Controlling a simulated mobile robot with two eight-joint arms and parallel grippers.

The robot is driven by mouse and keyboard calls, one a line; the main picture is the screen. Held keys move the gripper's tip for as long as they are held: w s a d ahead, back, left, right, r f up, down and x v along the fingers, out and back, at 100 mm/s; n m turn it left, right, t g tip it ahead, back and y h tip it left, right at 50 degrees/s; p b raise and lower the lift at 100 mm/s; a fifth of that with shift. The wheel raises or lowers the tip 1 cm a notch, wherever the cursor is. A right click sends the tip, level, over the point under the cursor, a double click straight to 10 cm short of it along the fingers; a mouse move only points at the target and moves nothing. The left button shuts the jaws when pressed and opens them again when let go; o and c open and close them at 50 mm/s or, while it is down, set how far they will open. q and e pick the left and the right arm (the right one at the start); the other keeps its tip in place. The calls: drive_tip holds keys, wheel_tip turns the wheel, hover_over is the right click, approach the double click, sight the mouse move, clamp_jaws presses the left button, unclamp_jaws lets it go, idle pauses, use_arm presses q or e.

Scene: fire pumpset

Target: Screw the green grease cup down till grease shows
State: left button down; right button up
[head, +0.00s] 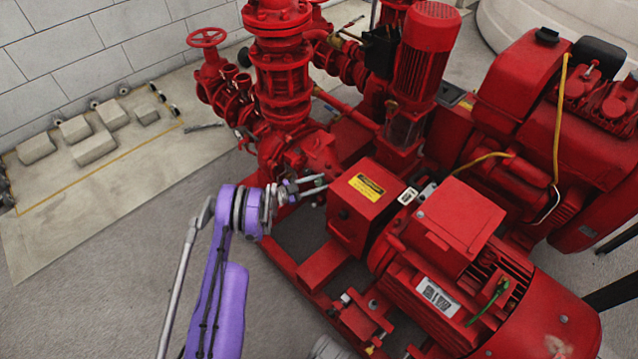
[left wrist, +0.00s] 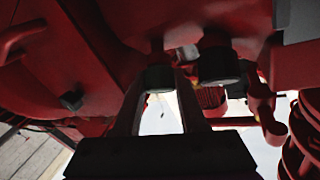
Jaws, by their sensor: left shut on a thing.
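My left gripper (head: 320,185) reaches in from the left to the red pump, beside the red box with the yellow label. In the left wrist view its two fingers (left wrist: 162,76) are shut on a dark green grease cup (left wrist: 158,79) on a short stem under the red housing. The cup looks upright, and the fingers sit on either side of it. A second dark cup (left wrist: 217,66) hangs just to the right, apart from the fingers. No grease can be made out in the dim view. The head view does not show the gripped cup clearly. My right gripper is not in view.
The red coupling guard box (head: 365,195) stands close right of the gripper, with the red motor (head: 455,260) beyond. Red pipework and valves (head: 282,75) rise behind. Grey floor at the left is free, with pale blocks (head: 95,148) by the wall.

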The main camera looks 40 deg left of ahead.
use_arm(q)
drive_tip(key=shift+w+m+g+h, duration=0.1)
drive_tip(key=shift+m+g+h, duration=0.4)
drive_tip(key=shift+m+h, duration=0.3)
drive_tip(key=c, duration=0.7)
unclamp_jaws()
drive_tip(key=shift+c, duration=0.2)
drive_tip(key=p+v, duration=0.1)
drive_tip(key=v, duration=0.9)
drive_tip(key=shift+s+p, duration=0.35)
